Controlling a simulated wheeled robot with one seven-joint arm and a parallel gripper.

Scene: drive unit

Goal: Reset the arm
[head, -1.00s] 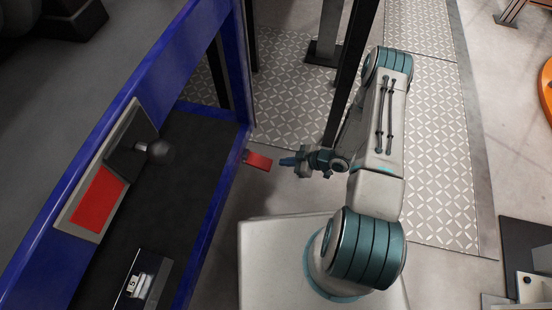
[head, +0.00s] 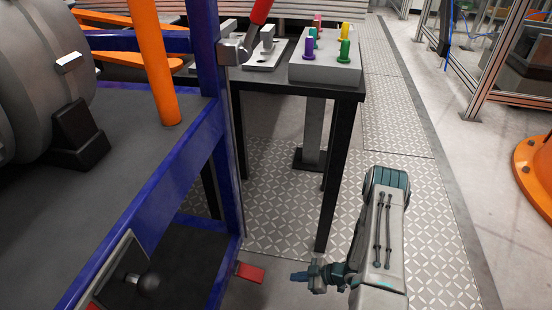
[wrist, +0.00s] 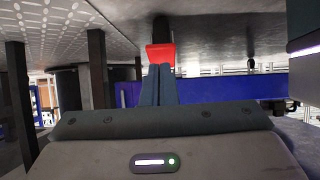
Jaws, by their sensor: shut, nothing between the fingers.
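My gripper (head: 301,277) is low in the head view, at the end of my grey and teal arm. It points left, toward the blue frame, and stands apart from a red tab (head: 250,272) on the frame's post. In the wrist view its fingers (wrist: 159,84) are together with nothing between them. The red tab (wrist: 160,55) shows just beyond the fingertips there. My arm is bent beside the frame, and its lower part is cut off by the bottom edge of the head view.
A black-legged table (head: 345,90) behind carries a grey block (head: 325,68) with several coloured pegs. Patterned floor plates (head: 290,205) lie behind my arm; open floor is to the right.

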